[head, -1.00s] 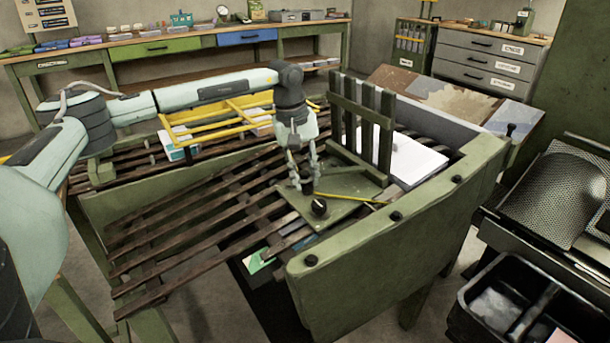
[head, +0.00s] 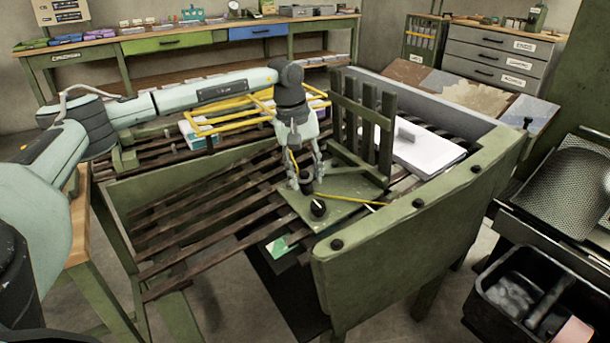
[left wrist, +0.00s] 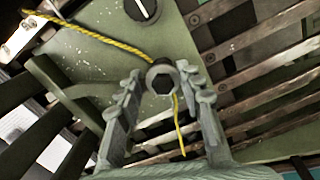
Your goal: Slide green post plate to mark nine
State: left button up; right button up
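The green post plate (head: 348,190) lies on the slatted bed (head: 190,228) and carries upright dark green slats (head: 368,120) at its back. It also shows in the left wrist view (left wrist: 205,45). My left gripper (head: 305,182) points down at its near-left part. A black knob with a white line (head: 318,208) sits on the plate beside the gripper. A yellow cord (head: 350,199) crosses the plate. No mark nine is legible. My right gripper is not in view.
A white paper stack (head: 425,150) with a grey block (head: 406,130) lies behind the slats. A thick green side wall with black knobs (head: 410,240) bounds the bed at the front right. A yellow rack (head: 225,117) stands behind my left arm. Bare slats lie left of the plate.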

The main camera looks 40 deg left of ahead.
pick_arm(q)
jog(key=shift+o, duration=0.2)
jog(key=shift+r, duration=0.3)
notch_tip(320, 180, up, 11)
jog(key=s+a, duration=0.1)
jog(key=shift+s+a, duration=0.15)
jog(key=shift+s, duration=0.1)
jog(key=shift+r, duration=0.1)
